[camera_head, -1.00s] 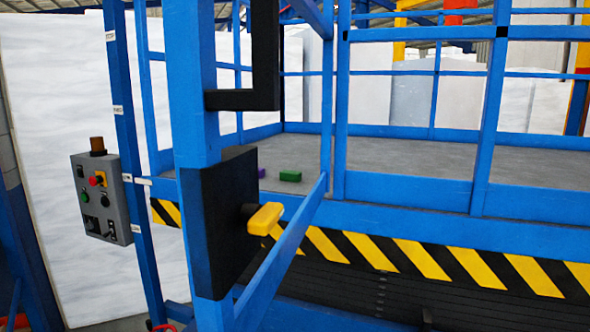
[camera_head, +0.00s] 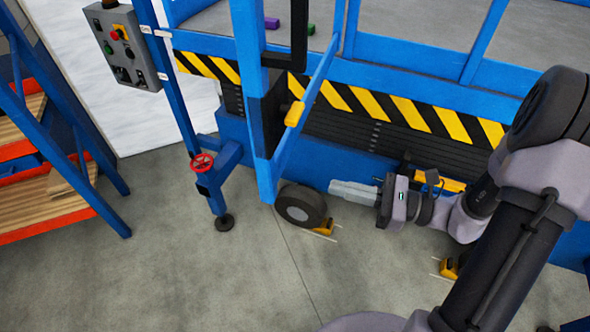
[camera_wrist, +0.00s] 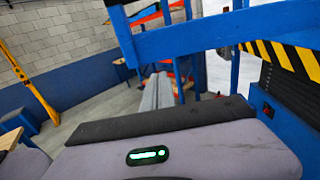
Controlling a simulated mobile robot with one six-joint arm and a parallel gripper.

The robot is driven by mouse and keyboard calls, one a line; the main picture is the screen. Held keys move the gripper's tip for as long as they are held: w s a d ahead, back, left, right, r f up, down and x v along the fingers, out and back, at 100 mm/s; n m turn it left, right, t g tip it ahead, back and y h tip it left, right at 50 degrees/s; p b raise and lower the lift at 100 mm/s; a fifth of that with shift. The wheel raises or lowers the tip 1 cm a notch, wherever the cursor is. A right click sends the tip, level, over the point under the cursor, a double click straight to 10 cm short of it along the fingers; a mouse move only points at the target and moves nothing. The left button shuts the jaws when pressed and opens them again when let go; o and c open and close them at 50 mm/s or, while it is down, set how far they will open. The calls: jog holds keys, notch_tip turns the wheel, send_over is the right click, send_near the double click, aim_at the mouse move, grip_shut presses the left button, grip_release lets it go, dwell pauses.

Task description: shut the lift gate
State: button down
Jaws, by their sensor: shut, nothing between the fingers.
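The lift gate (camera_head: 250,60) is a blue frame that stands swung out from the platform toward the camera, so it is open. It carries a black latch box (camera_head: 268,122), a yellow handle (camera_head: 294,114) and a black pull bar (camera_head: 299,40). My gripper (camera_head: 333,188) is shut and empty, low in front of the lift's side, below and right of the gate and apart from it. Its grey fingers also show in the wrist view (camera_wrist: 158,90), with blue bars (camera_wrist: 205,38) above them; I cannot tell whether these are the gate's.
The blue platform's striped edge (camera_head: 420,116) runs behind my gripper. A wheel (camera_head: 300,206) and a support leg with a red handwheel (camera_head: 202,162) stand below the gate. A control box (camera_head: 125,48) hangs at left. A shelf (camera_head: 50,200) stands at far left. Front floor is open.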

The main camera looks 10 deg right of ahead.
jog(key=x, duration=1)
jog(key=shift+p, duration=0.35)
jog(key=shift+a, duration=0.15)
